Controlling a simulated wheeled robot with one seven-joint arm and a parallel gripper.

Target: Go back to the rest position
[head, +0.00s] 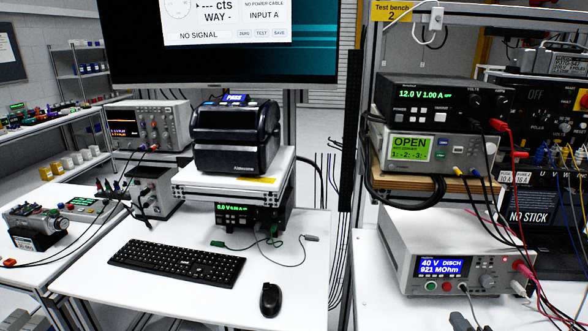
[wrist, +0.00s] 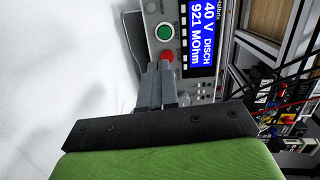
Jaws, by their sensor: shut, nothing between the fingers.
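My gripper (wrist: 159,68) shows in the wrist view with its two grey fingers close together and nothing between them. The fingertips appear beside the red button (wrist: 168,56) on the front panel of a white tester. I cannot tell whether they touch it. A green button (wrist: 165,32) sits beside the red one. The tester (head: 412,246) stands on the right bench in the head view, and its blue display (head: 441,267) reads 40 V DISCH, 921 MOhm.
Red and black leads (head: 510,215) hang over the tester's right side. Other instruments (head: 412,145) are stacked behind it. A keyboard (head: 177,264) and mouse (head: 270,299) lie on the middle table. In the wrist view, a pale clear surface (wrist: 60,75) fills the left.

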